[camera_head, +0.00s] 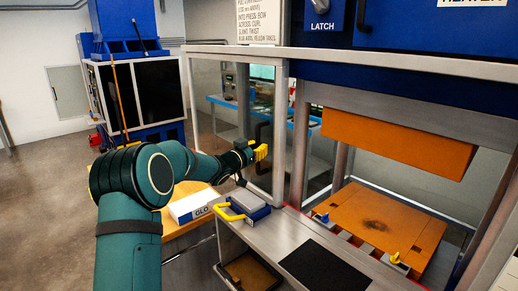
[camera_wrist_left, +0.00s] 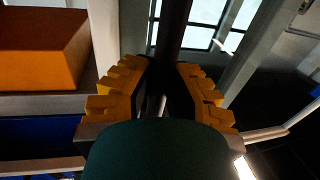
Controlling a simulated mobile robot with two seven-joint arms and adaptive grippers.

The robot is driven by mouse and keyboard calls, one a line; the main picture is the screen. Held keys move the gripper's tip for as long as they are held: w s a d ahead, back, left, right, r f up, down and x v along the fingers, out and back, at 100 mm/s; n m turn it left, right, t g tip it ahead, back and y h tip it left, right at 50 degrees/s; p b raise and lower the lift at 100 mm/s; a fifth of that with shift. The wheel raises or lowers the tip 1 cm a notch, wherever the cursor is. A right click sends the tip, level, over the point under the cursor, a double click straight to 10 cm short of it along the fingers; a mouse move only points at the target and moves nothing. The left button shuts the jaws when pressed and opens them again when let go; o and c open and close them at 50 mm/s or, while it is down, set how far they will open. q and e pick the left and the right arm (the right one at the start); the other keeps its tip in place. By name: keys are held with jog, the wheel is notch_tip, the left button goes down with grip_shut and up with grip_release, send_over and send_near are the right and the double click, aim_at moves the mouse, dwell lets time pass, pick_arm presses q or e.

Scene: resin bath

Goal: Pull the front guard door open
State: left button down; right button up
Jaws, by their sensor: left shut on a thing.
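The front guard door (camera_head: 280,130) is a clear panel in a grey metal frame, left of the press opening. A dark upright handle bar (camera_wrist_left: 170,35) stands between the fingers in the left wrist view. My left gripper (camera_head: 262,152) has yellow fingers and is at the door's panel, at mid height; its fingers also show in the left wrist view (camera_wrist_left: 163,85). It is shut on the bar, whose gripped part is partly hidden. To the right, the press opening shows an orange upper block (camera_head: 395,140) above an orange lower plate (camera_head: 385,218). My right gripper is not in view.
A grey and blue box with a yellow handle (camera_head: 245,204) sits on the ledge below the gripper. A black mat (camera_head: 325,264) lies on the front ledge. A white box (camera_head: 190,207) is on a wooden table at the left. Open floor lies farther left.

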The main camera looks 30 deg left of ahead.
pick_arm(q)
jog(key=c, duration=0.9)
grip_release()
jog(key=shift+s+a, duration=0.1)
jog(key=shift+a, duration=0.05)
jog(key=s+a, duration=0.1)
jog(key=s, duration=1.1)
jog(key=shift+a, duration=0.35)
jog(key=shift+w, duration=0.1)
